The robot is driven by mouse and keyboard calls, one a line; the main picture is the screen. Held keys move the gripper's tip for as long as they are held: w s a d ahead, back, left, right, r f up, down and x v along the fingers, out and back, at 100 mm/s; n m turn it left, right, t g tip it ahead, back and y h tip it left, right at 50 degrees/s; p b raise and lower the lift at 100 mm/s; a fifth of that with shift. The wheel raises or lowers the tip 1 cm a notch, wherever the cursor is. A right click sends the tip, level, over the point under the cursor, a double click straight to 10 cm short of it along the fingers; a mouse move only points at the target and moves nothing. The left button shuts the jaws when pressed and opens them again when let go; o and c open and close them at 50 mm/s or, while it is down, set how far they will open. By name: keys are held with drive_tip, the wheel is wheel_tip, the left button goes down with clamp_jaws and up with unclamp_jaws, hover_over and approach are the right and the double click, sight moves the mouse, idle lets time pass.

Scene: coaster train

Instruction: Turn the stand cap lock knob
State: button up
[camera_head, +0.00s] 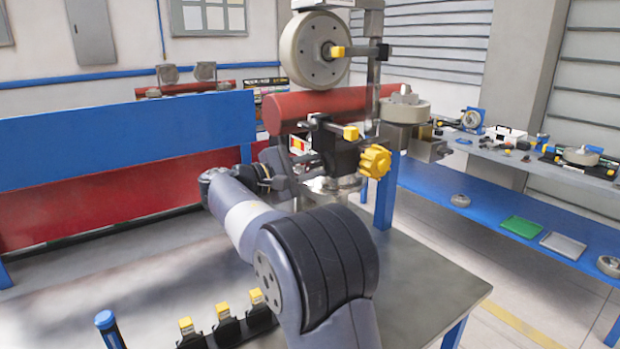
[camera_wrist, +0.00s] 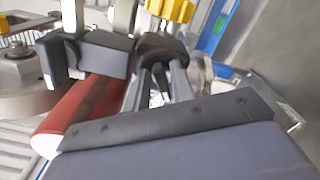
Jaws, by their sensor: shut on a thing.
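A yellow star-shaped lock knob (camera_head: 374,161) sits on the right side of a black clamp block (camera_head: 343,156) on the stand. In the wrist view, the ridged yellow part (camera_wrist: 172,9) shows at the top edge, just beyond dark parts at my fingers' ends. My gripper (camera_head: 314,164) reaches in from the left at the knob's height. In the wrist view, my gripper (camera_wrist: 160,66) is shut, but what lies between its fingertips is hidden. The knob's visible face is clear of my fingers in the head view.
A red cylinder (camera_head: 325,103) lies across the stand, with a large grey wheel (camera_head: 314,50) above it. Short bars with yellow tips (camera_head: 350,133) stick out nearby. Yellow-topped black holders (camera_head: 222,311) stand at the front. The grey table (camera_head: 425,285) is clear at right.

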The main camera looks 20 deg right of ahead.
drive_tip(key=m+b, duration=0.3)
drive_tip(key=shift+f+m, duration=0.3)
drive_tip(key=shift+f, duration=0.1)
drive_tip(key=shift+m+b, duration=1.15)
drive_tip(key=shift+m, duration=0.25)
drive_tip(key=o, duration=0.7)
drive_tip(key=shift+s, duration=0.1)
drive_tip(key=s+a, duration=0.2)
drive_tip(key=a, duration=0.8)
drive_tip(key=shift+a, duration=0.35)
drive_tip(key=shift+d, duration=0.1)
